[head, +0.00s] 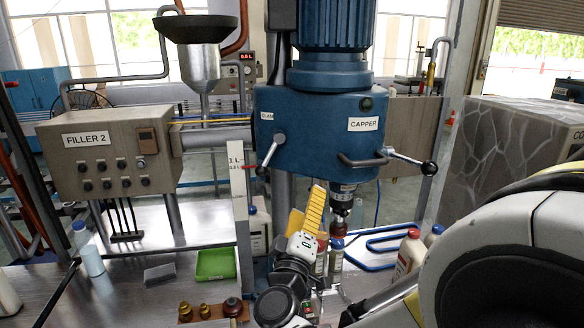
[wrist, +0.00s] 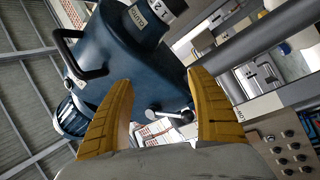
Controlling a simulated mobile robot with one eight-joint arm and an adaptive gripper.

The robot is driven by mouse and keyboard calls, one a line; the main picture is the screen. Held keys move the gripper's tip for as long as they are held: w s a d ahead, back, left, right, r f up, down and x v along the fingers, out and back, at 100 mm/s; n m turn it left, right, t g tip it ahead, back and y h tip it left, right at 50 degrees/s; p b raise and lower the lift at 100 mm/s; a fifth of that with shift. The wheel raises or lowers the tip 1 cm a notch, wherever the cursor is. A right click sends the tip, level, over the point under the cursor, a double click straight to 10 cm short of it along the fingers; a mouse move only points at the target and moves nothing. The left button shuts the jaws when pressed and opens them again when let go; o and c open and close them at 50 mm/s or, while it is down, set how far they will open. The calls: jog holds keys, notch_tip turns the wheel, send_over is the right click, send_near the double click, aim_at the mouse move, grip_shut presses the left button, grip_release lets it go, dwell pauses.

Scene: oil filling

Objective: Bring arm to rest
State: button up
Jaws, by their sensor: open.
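My gripper (head: 306,222) has yellow fingers and is raised in front of the blue capper machine (head: 318,115), below its head. In the wrist view the two yellow fingers of my gripper (wrist: 158,100) stand wide apart with nothing between them. The blue capper body (wrist: 135,65) fills the space beyond them, with a black handle and a ball-ended lever. My arm comes in from the lower right of the head view. Bottles behind my gripper are partly hidden by it.
A filler control box (head: 104,153) stands at the left. A green tray (head: 216,264) and a clear-blue bottle (head: 88,248) are on the bench. Brass fittings (head: 205,311) sit at the front.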

jog(key=s+d+f+m+g+h+b, duration=0.1)
jog(key=s+d+f+m+g, duration=0.15)
jog(key=d, duration=0.45)
jog(key=s+d+f+m+g+h, duration=0.1)
jog(key=s+d+f+m+g, duration=0.15)
jog(key=d, duration=0.45)
jog(key=s+d+f+m+g+h+b, duration=0.1)
jog(key=s+d+f+m+g, duration=0.1)
jog(key=s+d+g, duration=0.3)
jog(key=s+f+m+g+y+b, duration=0.1)
jog(key=s+f+m+g+y, duration=0.2)
jog(key=s, duration=1.2)
notch_tip(320, 180, down, 5)
jog(key=y, duration=0.3)
jog(key=shift+g, duration=0.3)
